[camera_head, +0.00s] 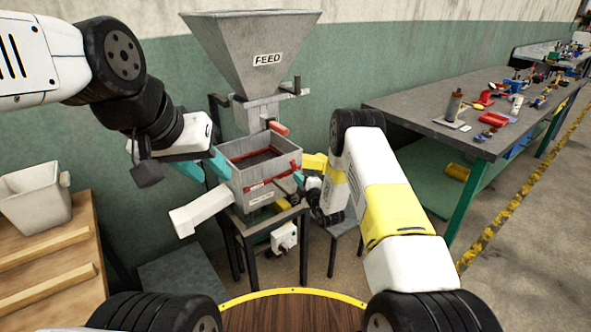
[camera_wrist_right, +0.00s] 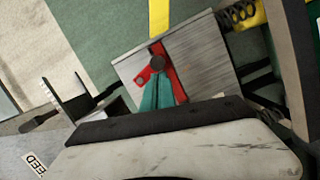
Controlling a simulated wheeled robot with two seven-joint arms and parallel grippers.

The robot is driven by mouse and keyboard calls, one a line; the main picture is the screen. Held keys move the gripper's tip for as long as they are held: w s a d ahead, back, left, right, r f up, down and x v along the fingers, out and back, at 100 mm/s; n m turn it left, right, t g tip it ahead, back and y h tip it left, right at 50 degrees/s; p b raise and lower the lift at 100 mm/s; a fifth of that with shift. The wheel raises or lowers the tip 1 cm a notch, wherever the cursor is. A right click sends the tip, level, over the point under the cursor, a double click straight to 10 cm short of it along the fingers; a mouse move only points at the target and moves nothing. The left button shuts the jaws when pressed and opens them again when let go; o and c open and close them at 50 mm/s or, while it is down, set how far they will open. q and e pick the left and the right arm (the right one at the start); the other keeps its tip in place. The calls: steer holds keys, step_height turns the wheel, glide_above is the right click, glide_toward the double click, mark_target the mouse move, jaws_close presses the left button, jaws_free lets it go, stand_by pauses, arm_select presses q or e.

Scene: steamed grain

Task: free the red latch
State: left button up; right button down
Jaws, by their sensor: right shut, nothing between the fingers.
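The red latch (camera_wrist_right: 166,52) shows in the right wrist view as a red bracket with a dark round pivot on a grey metal box wall (camera_wrist_right: 205,60). My right gripper (camera_wrist_right: 158,88) has its teal fingers shut together, overlapping the latch just below the pivot. I cannot tell whether they touch it.
A grey FEED hopper (camera_head: 245,45) stands above the box, with a red handle (camera_head: 278,128) below it. A white chute (camera_head: 197,212) sticks out at the box's lower left. A white bin (camera_head: 36,195) is far left. A cluttered workbench (camera_head: 420,105) is at right.

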steer(key=d+n+y, duration=0.1)
steer(key=n, duration=0.3)
steer(key=w+d+n+t, duration=0.1)
steer(key=n, duration=0.4)
steer(key=w+d+r+n+y, duration=0.1)
steer(key=n, duration=0.3)
steer(key=shift+w+d+n+t+y, duration=0.25)
steer(key=shift+d+n+t+y, duration=0.05)
steer(key=shift+n+t, duration=0.1)
stand_by(0.5)
steer(key=s+d+f, duration=0.2)
steer(key=s+f, duration=0.3)
steer(key=s, duration=0.5)
steer(key=shift+d+f, duration=0.15)
steer(key=shift+d, duration=0.25)
